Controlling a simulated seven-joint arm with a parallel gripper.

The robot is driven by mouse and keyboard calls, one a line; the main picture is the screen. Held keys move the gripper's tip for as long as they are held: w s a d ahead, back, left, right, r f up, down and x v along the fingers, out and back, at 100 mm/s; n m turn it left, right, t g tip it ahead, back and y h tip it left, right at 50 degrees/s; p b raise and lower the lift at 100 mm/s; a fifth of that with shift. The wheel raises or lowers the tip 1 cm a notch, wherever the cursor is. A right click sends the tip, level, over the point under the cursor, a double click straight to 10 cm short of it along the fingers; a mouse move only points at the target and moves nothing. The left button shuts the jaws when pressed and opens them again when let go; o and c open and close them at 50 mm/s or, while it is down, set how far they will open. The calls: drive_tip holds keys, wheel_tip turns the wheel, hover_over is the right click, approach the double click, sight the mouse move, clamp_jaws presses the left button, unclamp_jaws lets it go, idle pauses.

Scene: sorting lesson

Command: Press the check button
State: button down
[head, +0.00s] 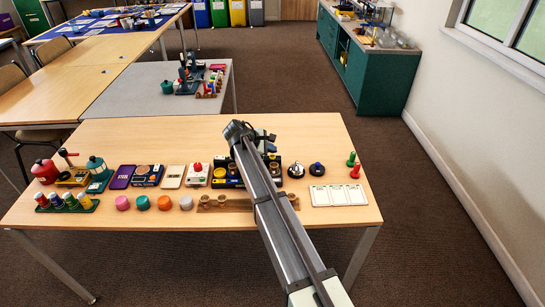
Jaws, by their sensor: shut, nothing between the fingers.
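My arm reaches from the lower right over the wooden table (130,222). My gripper (266,143) shows only in small part beyond the arm link, above the back of the table; its fingertips are hidden behind my arm. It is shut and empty. No label reading check is legible. A white box with a red knob or button (197,173) stands left of my arm. I cannot tell which of these is the check button.
A dark blue tray with brass-coloured pieces (224,178) is partly hidden by my arm. Coloured lids (143,203), a red canister (45,171) and a teal lantern (97,167) stand left. A white three-part card (340,195) and red and green pegs (355,170) are right. The table's front is clear.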

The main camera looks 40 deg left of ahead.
sight(271, 157)
drive_tip(key=shift+f, duration=0.9)
idle(1.1)
drive_tip(key=shift+r, duration=0.1)
idle(0.3)
drive_tip(key=shift+r, duration=0.8)
drive_tip(key=shift+r, duration=2.5)
